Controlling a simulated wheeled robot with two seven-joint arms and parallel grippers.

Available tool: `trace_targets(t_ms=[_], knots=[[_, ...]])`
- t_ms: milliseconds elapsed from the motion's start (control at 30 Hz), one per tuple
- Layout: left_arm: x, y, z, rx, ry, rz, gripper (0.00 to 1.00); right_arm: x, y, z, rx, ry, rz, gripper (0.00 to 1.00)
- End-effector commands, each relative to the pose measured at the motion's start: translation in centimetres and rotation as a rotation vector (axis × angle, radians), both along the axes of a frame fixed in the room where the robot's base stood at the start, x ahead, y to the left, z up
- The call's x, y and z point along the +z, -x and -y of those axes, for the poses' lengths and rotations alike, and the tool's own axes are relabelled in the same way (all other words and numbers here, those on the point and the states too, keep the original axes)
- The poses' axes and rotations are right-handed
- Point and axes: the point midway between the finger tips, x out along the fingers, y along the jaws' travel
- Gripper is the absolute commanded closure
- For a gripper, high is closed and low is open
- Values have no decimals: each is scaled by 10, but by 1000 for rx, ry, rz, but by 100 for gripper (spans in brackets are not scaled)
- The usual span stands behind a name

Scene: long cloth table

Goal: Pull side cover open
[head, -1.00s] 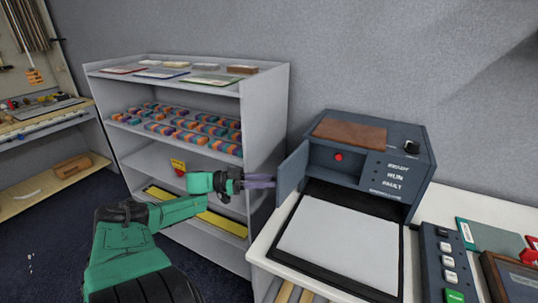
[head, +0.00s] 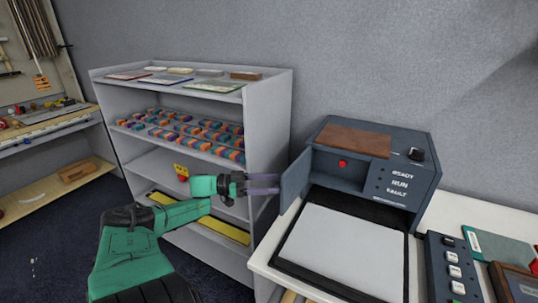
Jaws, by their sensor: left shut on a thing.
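The dark blue-grey machine (head: 400,170) stands on the white table at the right. Its side cover (head: 296,181) is a flat panel hinged at the machine's left front, swung outward. Behind it an opening with a red button (head: 343,164) shows. My left gripper (head: 277,184), green with purple-grey fingers, comes in from the left. Its fingertips reach the cover's outer left edge, one above the other, and it is shut on that edge. The exact contact is small in the picture. My right gripper is out of view.
A grey shelf (head: 267,110) with coloured blocks stands close behind my left gripper. A white pad in a black tray (head: 400,225) lies before the machine. A switch box (head: 433,270) is at the right on the table (head: 478,209).

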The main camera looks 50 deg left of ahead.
Motion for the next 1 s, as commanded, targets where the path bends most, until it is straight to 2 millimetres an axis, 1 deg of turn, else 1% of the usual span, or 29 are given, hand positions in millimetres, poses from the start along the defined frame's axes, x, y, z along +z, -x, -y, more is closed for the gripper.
trace_targets(t_ms=[667, 767, 867, 1000], knots=[[-4, 2, -1, 2, -1, -8, 40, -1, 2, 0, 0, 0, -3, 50], [-4, 9, -6, 2, -1, -10, 40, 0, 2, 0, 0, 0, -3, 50], [-4, 23, -16, 2, -2, -11, 40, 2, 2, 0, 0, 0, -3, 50], [-5, 50, -36, 3, -3, -10, 40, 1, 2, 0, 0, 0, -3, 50]])
